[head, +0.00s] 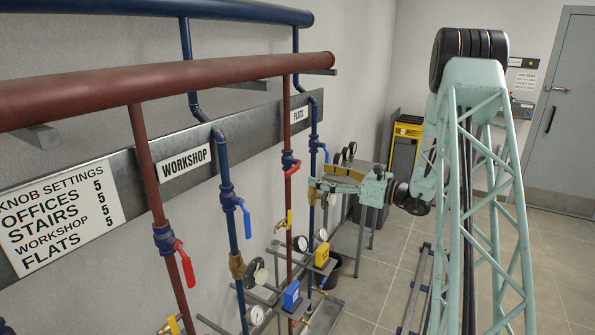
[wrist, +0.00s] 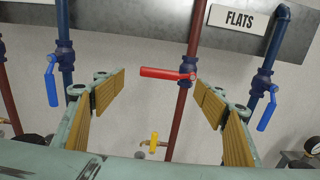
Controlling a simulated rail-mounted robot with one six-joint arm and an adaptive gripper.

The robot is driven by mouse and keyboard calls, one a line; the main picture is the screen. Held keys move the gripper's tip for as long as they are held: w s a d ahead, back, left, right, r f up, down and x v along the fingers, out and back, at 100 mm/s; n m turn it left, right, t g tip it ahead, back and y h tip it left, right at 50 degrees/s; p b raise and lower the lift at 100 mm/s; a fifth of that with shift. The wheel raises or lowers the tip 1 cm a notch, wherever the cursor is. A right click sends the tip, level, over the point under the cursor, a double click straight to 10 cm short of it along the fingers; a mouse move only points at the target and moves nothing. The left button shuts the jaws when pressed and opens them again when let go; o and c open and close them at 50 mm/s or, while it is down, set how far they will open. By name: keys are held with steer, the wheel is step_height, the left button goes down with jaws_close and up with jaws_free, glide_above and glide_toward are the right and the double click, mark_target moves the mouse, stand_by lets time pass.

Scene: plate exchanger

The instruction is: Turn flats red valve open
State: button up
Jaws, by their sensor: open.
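The flats red valve (head: 290,163) sits on a thin red vertical pipe beside the FLATS sign (head: 299,114). In the wrist view its red handle (wrist: 166,73) lies level, crosswise to the pipe, pointing left from the dark blue valve body (wrist: 186,80). My gripper (head: 325,178) is to the right of the valve in the head view. In the wrist view my gripper (wrist: 160,84) is open and empty, with its yellow-brown finger pads on either side of the handle. The handle appears between the fingers and apart from both pads.
Blue-handled valves hang on blue pipes left (wrist: 53,82) and right (wrist: 267,108) of the fingers. A small yellow valve (wrist: 153,142) is lower down. The workshop red valve handle (head: 185,264) hangs down at left. Gauges and boxes crowd the lower pipes; open floor (head: 370,270) lies right.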

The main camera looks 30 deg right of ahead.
mark_target(294, 168)
steer(key=shift+x, duration=5.15)
steer(key=c, duration=1.1)
